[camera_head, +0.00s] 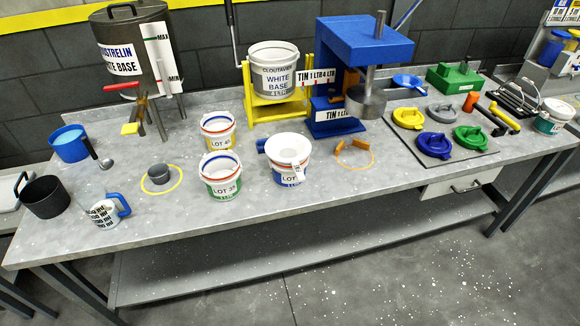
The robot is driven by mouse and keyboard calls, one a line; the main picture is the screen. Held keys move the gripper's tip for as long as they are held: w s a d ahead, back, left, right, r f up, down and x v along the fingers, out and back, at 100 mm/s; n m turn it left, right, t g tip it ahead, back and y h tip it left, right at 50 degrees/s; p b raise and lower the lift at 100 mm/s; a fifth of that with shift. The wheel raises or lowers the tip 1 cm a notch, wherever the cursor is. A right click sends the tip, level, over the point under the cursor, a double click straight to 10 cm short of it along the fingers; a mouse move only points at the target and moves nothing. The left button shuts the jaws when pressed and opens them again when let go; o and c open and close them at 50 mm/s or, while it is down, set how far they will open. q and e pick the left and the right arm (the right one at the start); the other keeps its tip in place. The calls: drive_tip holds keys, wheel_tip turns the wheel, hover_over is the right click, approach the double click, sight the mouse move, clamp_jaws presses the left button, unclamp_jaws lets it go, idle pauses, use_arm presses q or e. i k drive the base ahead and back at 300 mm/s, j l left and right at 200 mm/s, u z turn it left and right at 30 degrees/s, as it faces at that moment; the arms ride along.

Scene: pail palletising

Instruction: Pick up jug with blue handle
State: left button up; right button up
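The jug with the blue handle (103,214) stands on the grey workbench near its front left edge. It is white with black markings, and its blue handle is on its right side. It looks upright and nothing touches it. A black pot (44,198) stands just left of it. Neither of my grippers shows in the head view, so their positions and states are not visible.
A blue tub (70,147) and a ladle (98,154) lie behind the jug. A small grey cup (159,174) sits in a yellow ring to its right. Lot pails (220,178) and a blue press (350,45) stand farther right. Bare bench (165,215) lies right of the jug.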

sight(107, 207)
drive_tip(key=u, duration=1.35)
